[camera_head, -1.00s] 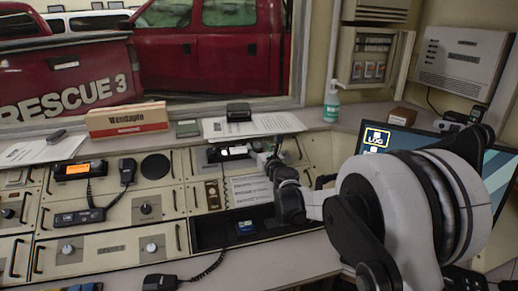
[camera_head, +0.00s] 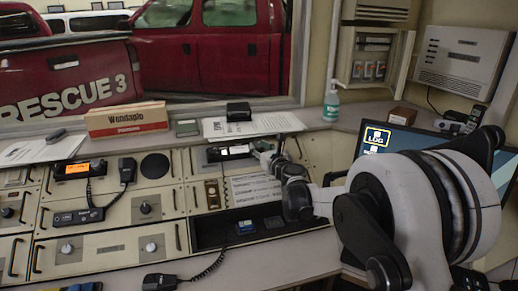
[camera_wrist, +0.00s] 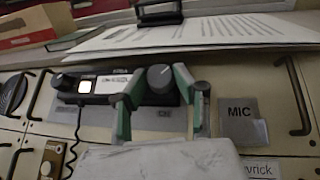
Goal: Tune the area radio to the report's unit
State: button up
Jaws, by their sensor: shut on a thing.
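The radio (camera_head: 228,153) with a black body and a pale label sits in the upper middle of the console. In the wrist view the radio (camera_wrist: 112,86) shows a small lit window and a grey round knob (camera_wrist: 160,76) on its right side. My gripper (camera_wrist: 157,92) has its green fingers on either side of this knob and is shut on it. In the head view my gripper (camera_head: 268,157) is at the radio's right end, and my wrist partly covers the console there. The lettering on the radio's label is too small to read.
Another radio (camera_head: 80,170) with an orange display and a handset (camera_head: 127,172) is at the left. A plate marked MIC (camera_wrist: 243,120) is right of the knob. Paper sheets (camera_head: 250,125) lie behind the radio. A monitor (camera_head: 405,140) stands right.

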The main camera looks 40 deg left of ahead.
jog(key=n+g, duration=0.3)
jog(key=shift+w+d+y+b, duration=0.15)
jog(key=shift+w+y+b, duration=0.15)
jog(key=shift+y, duration=0.1)
jog(key=n+g, duration=0.4)
jog(key=n, duration=0.1)
jog(key=shift+w+r+g, duration=0.1)
jog(key=shift+w+g, duration=0.05)
jog(key=shift+g, duration=0.15)
jog(key=n+g+h, duration=0.1)
jog(key=n, duration=0.1)
jog(key=n+g+h+p, duration=0.1)
jog(key=n+g, duration=0.1)
jog(key=shift+w+r, duration=0.15)
jog(key=shift+w, duration=0.05)
jog(key=shift+a+r+n+g+h+p, duration=0.1)
jog(key=shift+a+n+g+h+p, duration=0.1)
jog(key=shift+n+g+h+p, duration=1)
jog(key=shift+n+g, duration=0.4)
jog(key=shift+n, duration=0.4)
jog(key=o, duration=1.2)
jog(key=shift+c, duration=0.2)
